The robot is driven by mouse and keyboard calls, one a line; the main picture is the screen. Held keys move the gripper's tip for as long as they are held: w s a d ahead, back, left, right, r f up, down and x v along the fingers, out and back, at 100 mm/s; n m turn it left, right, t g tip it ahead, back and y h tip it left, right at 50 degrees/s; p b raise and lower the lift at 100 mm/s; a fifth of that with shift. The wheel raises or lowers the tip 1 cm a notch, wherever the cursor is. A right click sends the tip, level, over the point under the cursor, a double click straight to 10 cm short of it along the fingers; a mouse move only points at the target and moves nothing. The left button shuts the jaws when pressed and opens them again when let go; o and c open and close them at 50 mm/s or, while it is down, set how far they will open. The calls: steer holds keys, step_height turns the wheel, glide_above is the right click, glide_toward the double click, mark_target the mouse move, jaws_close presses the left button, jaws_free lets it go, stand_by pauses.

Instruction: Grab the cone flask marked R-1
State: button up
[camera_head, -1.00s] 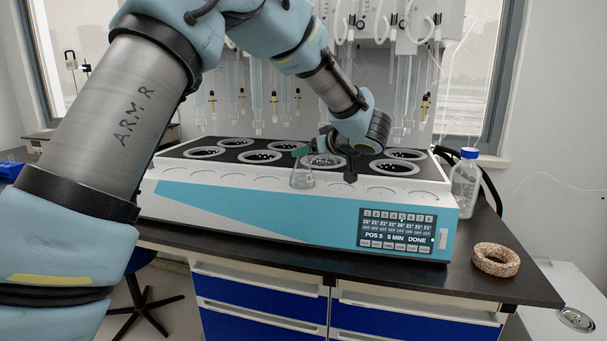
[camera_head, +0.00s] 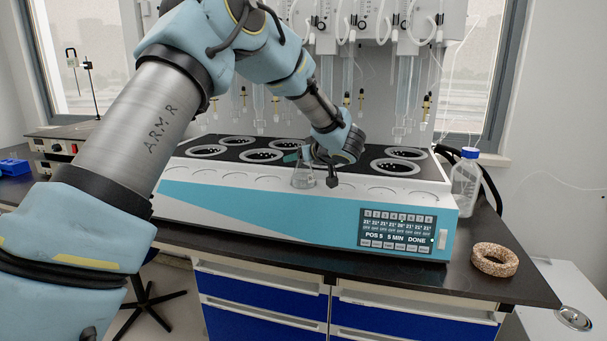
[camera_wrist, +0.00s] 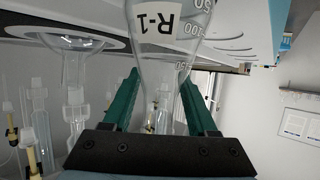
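The clear cone flask marked R-1 (camera_head: 303,178) stands upright at the front edge of the heater unit in the head view. In the wrist view the flask (camera_wrist: 168,45) appears upside down, with its R-1 label and volume marks showing. My gripper (camera_wrist: 158,85) has two green fingers, one on each side of the flask's neck. The fingers stand apart and look open around the neck; firm contact is not visible. In the head view my gripper (camera_head: 297,156) is at the flask's top, partly hidden by my wrist.
The white and blue heater unit (camera_head: 290,200) has several round wells and a display reading DONE. Glass columns hang behind it. A blue-capped bottle (camera_head: 465,180) and a cork ring (camera_head: 494,260) are at the right. Bare black bench top (camera_head: 440,285) lies in front.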

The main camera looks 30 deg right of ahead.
jaws_close()
steer(key=shift+r, duration=0.2)
stand_by(0.6)
